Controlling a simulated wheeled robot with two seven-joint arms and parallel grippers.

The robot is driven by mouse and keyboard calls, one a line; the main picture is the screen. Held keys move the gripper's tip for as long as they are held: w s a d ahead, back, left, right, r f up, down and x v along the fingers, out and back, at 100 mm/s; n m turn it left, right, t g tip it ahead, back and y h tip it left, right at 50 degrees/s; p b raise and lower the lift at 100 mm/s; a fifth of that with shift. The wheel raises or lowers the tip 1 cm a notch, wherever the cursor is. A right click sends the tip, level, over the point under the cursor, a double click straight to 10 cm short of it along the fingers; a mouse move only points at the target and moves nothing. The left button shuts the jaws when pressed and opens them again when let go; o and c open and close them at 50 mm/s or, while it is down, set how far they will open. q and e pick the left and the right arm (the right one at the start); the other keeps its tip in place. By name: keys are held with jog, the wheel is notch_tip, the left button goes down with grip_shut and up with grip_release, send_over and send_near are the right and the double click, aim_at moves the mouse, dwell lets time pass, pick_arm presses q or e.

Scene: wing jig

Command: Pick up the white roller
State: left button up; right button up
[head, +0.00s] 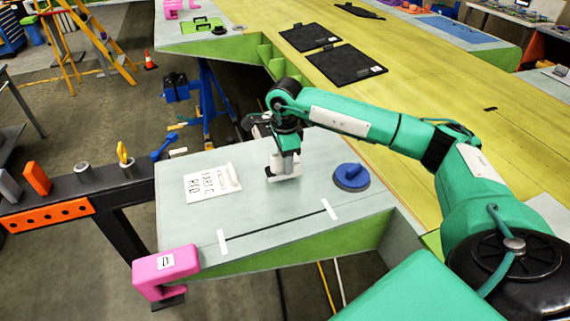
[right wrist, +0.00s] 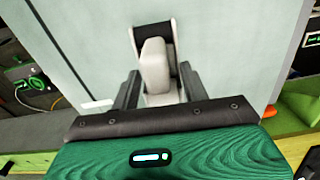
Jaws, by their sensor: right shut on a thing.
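The white roller (head: 284,170) stands on the pale grey wing panel in the head view, a pale body with a dark part at its foot. My right gripper (head: 287,156) comes down on it from above and is shut on its upper part. In the right wrist view the pale upright block of the roller (right wrist: 156,66) sits between the two dark fingers of my right gripper (right wrist: 160,88), with a black part behind it. The roller's foot appears to be at the panel surface; I cannot tell whether it touches. My left gripper is not in view.
On the wing panel (head: 300,226) are a blue round tool (head: 351,177) to the right, a labelled white sheet (head: 208,184) to the left, and a dark line with white tape ends in front. A pink clamp (head: 166,268) grips the front left corner. Black mats (head: 345,64) lie behind.

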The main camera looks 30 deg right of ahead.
notch_tip(320, 180, up, 19)
jog(key=b, duration=0.3)
jog(key=shift+f+b, duration=0.15)
jog(key=shift+b, duration=0.25)
